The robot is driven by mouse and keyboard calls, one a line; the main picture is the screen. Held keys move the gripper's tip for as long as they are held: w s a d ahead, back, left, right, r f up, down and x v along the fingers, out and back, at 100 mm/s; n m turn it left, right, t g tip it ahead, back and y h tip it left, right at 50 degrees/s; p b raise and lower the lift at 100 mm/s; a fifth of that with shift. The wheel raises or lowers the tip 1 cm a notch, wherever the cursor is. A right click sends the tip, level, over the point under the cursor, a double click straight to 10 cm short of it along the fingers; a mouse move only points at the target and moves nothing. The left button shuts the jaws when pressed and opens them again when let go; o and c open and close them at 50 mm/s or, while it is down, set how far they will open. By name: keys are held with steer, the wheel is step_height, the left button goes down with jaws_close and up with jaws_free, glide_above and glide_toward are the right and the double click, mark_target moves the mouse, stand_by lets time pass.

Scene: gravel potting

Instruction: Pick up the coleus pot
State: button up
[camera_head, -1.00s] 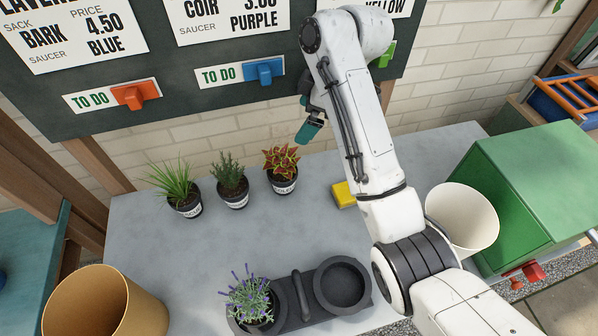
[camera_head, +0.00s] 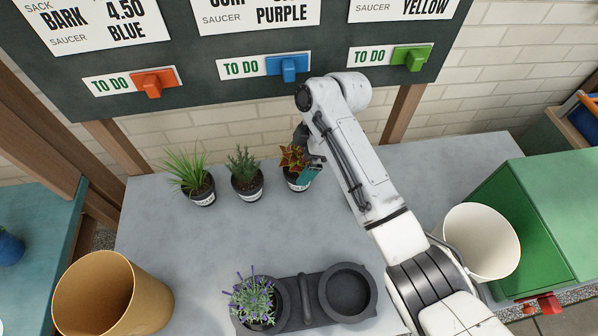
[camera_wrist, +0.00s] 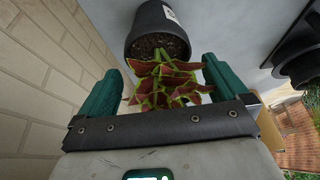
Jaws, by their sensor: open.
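The coleus pot (camera_head: 298,184) is a small black pot with a white label and red-and-green leaves. It stands upright at the back of the grey table, at the right end of a row of three plants. My gripper (camera_head: 309,168) is at the coleus, partly covering its leaves in the head view. In the wrist view my gripper (camera_wrist: 160,92) is open, one teal finger on each side of the coleus leaves. The black pot (camera_wrist: 157,32) shows beyond the fingertips. I cannot tell whether the fingers touch the leaves.
A dark-leaved plant (camera_head: 245,174) and a grassy plant (camera_head: 192,180) stand to the left. A lavender pot (camera_head: 252,299) sits in a dark double tray (camera_head: 307,318) in front. A cream bin (camera_head: 481,243) and green box (camera_head: 560,215) are on the right. A brick wall rises behind.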

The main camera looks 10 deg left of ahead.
mark_target(296, 167)
steer(key=shift+x, duration=1.75)
steer(key=c, duration=1.1)
steer(key=shift+w+r, duration=0.1)
steer(key=shift+r, duration=0.45)
steer(key=r, duration=0.2)
steer(key=shift+s+r, duration=0.2)
steer(key=shift+r, duration=0.1)
steer(key=s+d+r+p, duration=0.4)
steer(key=s+r, duration=0.5)
steer(key=s, duration=0.3)
steer(key=shift+s+d+r+p, duration=0.25)
steer(key=shift+s+d+p, duration=0.1)
steer(key=shift+d, duration=0.2)
